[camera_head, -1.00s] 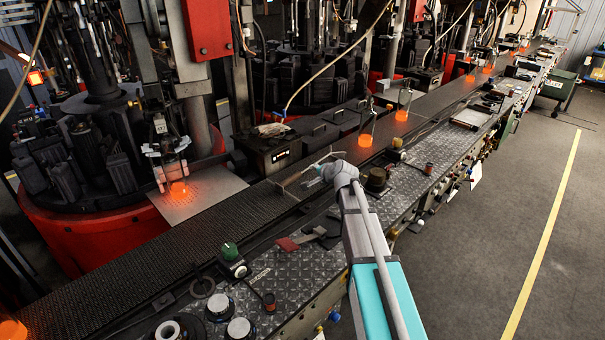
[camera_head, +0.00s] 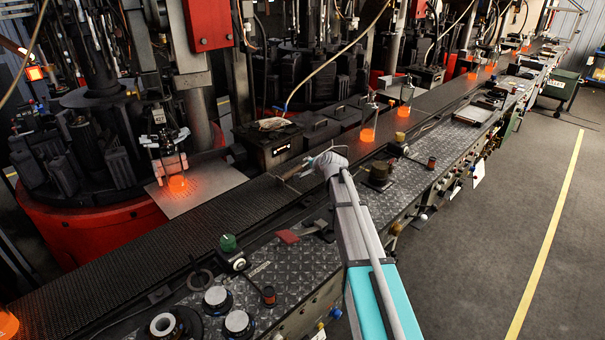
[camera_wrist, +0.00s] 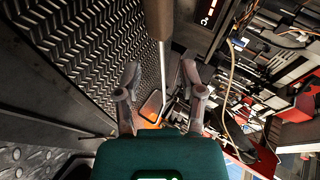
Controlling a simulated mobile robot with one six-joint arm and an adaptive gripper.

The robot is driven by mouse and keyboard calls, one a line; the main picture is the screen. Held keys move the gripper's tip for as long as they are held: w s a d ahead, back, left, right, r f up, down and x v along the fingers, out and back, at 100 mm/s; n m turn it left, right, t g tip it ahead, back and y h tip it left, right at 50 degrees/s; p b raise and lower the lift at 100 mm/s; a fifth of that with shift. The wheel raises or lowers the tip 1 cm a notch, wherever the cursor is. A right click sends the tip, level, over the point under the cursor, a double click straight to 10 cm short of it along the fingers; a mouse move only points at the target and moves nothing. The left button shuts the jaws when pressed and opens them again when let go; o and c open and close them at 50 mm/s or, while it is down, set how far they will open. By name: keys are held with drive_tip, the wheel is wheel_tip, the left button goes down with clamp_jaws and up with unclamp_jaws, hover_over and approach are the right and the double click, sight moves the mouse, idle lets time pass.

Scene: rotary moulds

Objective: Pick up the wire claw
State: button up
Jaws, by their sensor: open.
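The wire claw lies by the conveyor. In the wrist view its brown handle (camera_wrist: 158,18) is at the top centre, and its thin metal rod (camera_wrist: 162,75) runs down between my fingers. In the head view only a thin bit of the claw (camera_head: 284,179) shows beside my gripper (camera_head: 312,163). My gripper also shows in the wrist view (camera_wrist: 160,72), with its two fingers apart on either side of the rod. I cannot tell how far the rod is from the fingertips.
Glowing orange glass pieces (camera_head: 367,134) stand along the dark conveyor (camera_head: 200,222). Another sits on a plate (camera_head: 203,190) by the machine at left. A checkered metal shelf (camera_head: 285,262) with knobs and rings runs along the front. The floor at right is clear.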

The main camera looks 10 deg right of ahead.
sight(303, 166)
drive_tip(key=shift+w+a+f, duration=0.1)
drive_tip(key=shift+w+f, duration=0.1)
drive_tip(key=shift+w, duration=0.15)
drive_tip(key=shift+b+x, duration=1.45)
drive_tip(key=shift+x, duration=1.2)
drive_tip(key=shift+s, duration=0.1)
clamp_jaws()
drive_tip(key=shift+a, duration=0.1)
